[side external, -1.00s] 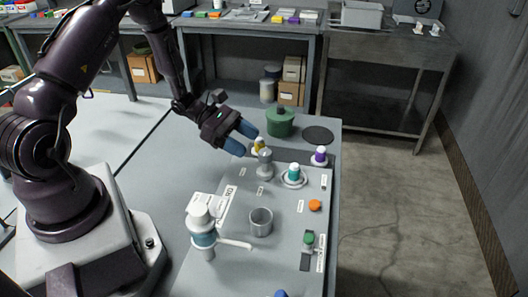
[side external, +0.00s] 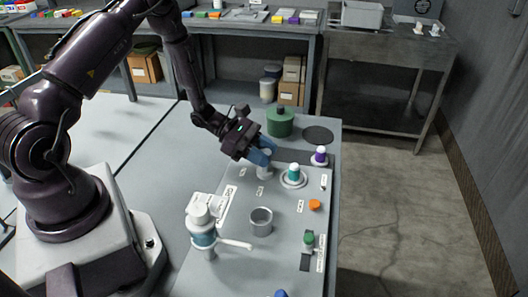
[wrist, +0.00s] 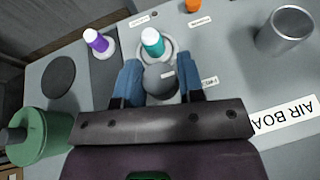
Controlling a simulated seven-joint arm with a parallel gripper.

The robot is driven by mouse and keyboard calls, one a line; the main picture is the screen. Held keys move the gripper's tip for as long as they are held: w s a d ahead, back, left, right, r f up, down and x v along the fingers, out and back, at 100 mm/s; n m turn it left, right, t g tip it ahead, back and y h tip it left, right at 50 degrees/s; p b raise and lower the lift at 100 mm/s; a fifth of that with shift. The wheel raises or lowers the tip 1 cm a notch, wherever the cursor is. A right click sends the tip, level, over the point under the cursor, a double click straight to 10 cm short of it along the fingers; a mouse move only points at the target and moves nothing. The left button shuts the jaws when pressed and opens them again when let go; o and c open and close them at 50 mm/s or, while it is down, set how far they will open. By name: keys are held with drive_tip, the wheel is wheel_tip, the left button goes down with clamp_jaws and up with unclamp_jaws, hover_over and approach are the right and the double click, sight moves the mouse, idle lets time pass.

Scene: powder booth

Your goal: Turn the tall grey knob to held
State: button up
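The tall grey knob (side external: 265,167) stands upright on the grey panel (side external: 285,222), with small labels around it too small to read. In the wrist view the round top of the knob (wrist: 160,80) lies between the two blue fingers. My gripper (side external: 263,151) is open, its fingers on either side of the knob's upper part. In the wrist view my gripper (wrist: 160,82) has its fingers spread about as wide as the knob; I cannot tell whether they touch it. The knob's lower part is partly hidden by the fingers.
A purple-capped piece (side external: 320,157), an orange button (side external: 315,205), a metal cup (side external: 261,221) and a white-and-teal device (side external: 201,226) stand around. A green canister (side external: 280,123) is behind.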

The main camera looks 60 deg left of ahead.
drive_tip(key=shift+m+g, duration=0.4)
drive_tip(key=m+g+h, duration=0.2)
drive_tip(key=m+g, duration=0.1)
drive_tip(key=g, duration=0.1)
drive_tip(key=shift+a+m, duration=0.1)
drive_tip(key=shift+m, duration=0.3)
drive_tip(key=m+g, duration=0.4)
drive_tip(key=g, duration=0.1)
drive_tip(key=shift+w, duration=0.1)
drive_tip(key=m+g+y, duration=0.2)
drive_tip(key=m+g, duration=0.3)
drive_tip(key=m+g+y, duration=0.3)
drive_tip(key=m, duration=0.1)
drive_tip(key=shift+g, duration=0.4)
drive_tip(key=shift+m+y, duration=0.3)
drive_tip(key=shift+y, duration=0.1)
drive_tip(key=o, duration=0.9)
